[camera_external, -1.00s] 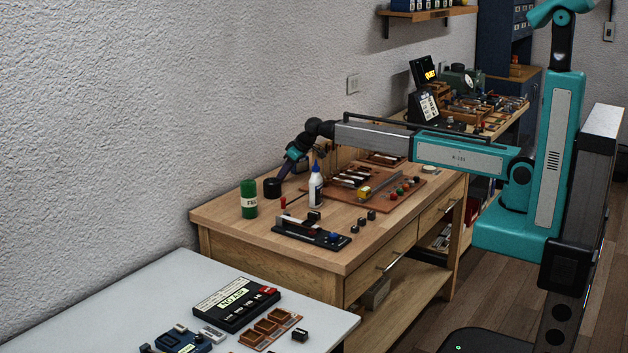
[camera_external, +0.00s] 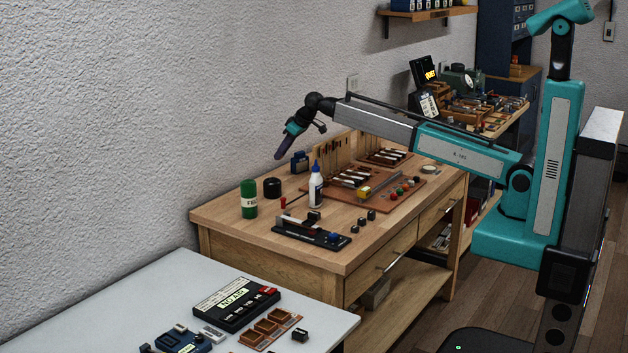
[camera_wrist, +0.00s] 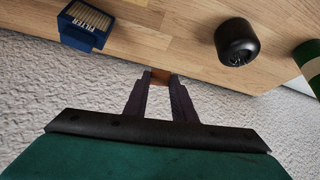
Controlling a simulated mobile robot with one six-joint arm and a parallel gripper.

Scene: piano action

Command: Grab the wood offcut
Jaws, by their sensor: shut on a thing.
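The wood offcut (camera_wrist: 161,76) is a small brown block between my fingertips in the wrist view. My gripper (camera_wrist: 160,80) is shut on it, with one dark purple finger on each side. In the external view my gripper (camera_external: 280,156) hangs tilted down above the back left part of the wooden bench (camera_external: 232,212), close to the wall. The offcut is too small to make out there.
A black round cup (camera_external: 272,188) and a green felt can (camera_external: 249,199) stand at the bench's back left. A blue box (camera_external: 300,162) stands near the wall. A white glue bottle (camera_external: 316,186) stands in front. The air above the bench is clear.

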